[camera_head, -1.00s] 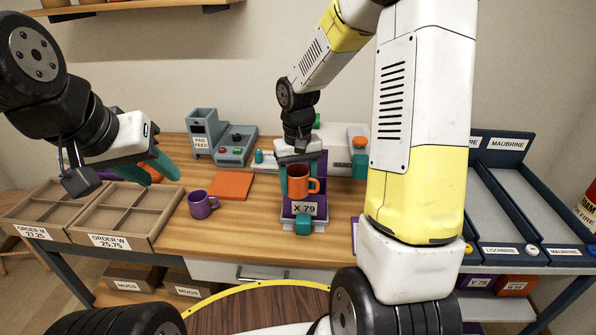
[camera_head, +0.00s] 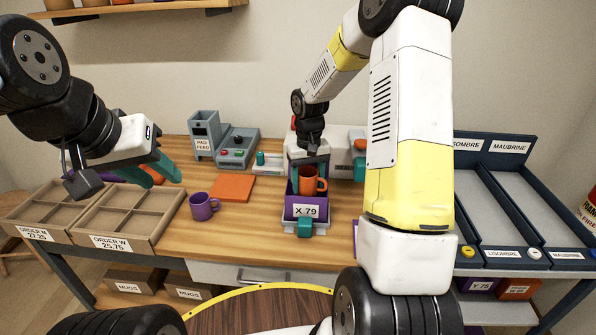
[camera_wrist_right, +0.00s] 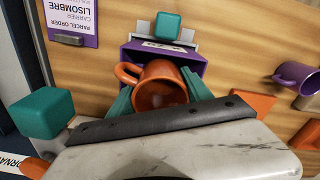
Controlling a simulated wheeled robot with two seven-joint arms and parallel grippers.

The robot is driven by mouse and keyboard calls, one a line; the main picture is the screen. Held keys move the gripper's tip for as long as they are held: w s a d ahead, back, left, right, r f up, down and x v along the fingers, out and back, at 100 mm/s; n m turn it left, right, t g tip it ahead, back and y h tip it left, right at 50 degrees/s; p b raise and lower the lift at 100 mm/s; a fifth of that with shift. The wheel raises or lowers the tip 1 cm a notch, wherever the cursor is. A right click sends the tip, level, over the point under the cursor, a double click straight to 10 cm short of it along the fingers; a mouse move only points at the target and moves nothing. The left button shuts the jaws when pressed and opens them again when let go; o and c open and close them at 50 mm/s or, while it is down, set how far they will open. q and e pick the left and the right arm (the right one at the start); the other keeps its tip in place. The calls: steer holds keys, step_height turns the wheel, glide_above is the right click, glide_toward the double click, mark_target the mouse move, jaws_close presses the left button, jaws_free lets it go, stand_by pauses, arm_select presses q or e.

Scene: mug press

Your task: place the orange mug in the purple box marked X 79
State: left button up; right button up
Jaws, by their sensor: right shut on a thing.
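My right gripper (camera_wrist_right: 160,96) is shut on the orange mug (camera_head: 308,181), with a teal finger on each side in the wrist view. The mug (camera_wrist_right: 158,93) is upright at the mouth of the purple box (camera_head: 290,211) marked X 79. In the head view its lower part is hidden behind the box's front wall. The box also shows in the right wrist view (camera_wrist_right: 190,58). Whether the mug touches the box floor cannot be told.
A purple mug (camera_head: 204,206) and an orange pad (camera_head: 232,188) lie left of the box. A teal block (camera_head: 304,227) is at the box's front. A grey pad feed machine (camera_head: 203,135) stands behind. Divided order trays (camera_head: 110,215) are at left, dark sloped lanes (camera_head: 500,200) at right.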

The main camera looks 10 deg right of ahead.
steer(key=shift+f, duration=0.1)
steer(key=shift+f, duration=0.5)
steer(key=o, duration=1.6)
step_height(320, 180, up, 13)
steer(key=shift+s+a+r+m+t+y, duration=0.1)
steer(key=shift+s+a+r+t+y, duration=0.25)
steer(key=shift+s+r+t, duration=2.4)
steer(key=shift+s+a+r+m+g+y, duration=0.1)
steer(key=shift+s+a+r+g+y, duration=0.6)
steer(key=shift+s, duration=4.5)
steer(key=shift+s+a+r+m+t+y, duration=0.1)
steer(key=shift+s+r+t, duration=0.95)
steer(key=shift+s+r, duration=2.15)
